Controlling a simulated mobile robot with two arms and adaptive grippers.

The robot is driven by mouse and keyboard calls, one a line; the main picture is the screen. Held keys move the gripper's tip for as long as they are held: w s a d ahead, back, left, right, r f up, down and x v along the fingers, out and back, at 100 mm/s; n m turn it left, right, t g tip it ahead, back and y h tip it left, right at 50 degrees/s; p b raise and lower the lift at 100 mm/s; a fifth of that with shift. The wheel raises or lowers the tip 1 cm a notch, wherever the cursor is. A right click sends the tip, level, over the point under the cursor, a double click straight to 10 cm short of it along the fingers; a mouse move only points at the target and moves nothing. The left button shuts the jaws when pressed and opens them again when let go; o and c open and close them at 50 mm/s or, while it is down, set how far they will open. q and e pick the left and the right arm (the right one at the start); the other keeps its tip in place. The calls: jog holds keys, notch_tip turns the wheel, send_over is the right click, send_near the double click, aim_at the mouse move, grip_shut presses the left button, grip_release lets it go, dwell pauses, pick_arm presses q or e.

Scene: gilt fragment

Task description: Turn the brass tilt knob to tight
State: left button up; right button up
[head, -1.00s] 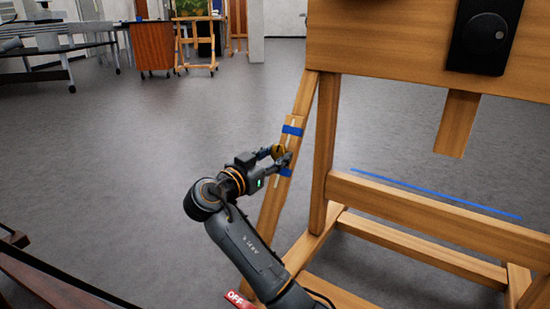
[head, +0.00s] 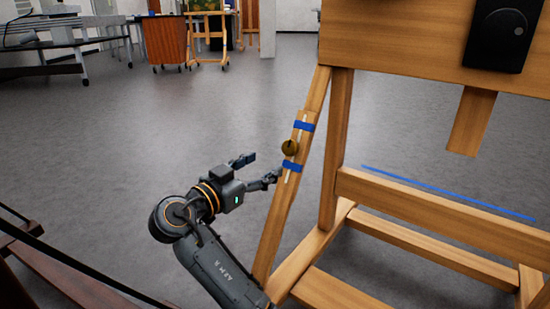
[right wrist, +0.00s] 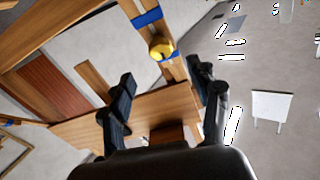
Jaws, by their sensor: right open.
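The brass tilt knob (head: 289,147) sits on the slanted wooden strut of the easel (head: 300,170), between an upper blue band (head: 304,126) and a lower blue band (head: 291,166). A pale slot runs along the strut by the knob. My right gripper (head: 262,168) is open and empty, to the left of the knob and apart from it. In the right wrist view the yellow knob (right wrist: 161,48) shows beyond and between the spread fingers (right wrist: 165,90). My left gripper is out of view.
A black box (head: 500,35) is mounted on the easel's broad board. A blue line (head: 445,191) lies on the floor behind the easel. A wooden cabinet (head: 164,40) and tables stand at the back left. The grey floor between is clear.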

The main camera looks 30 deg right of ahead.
jog(key=shift+v, duration=1.25)
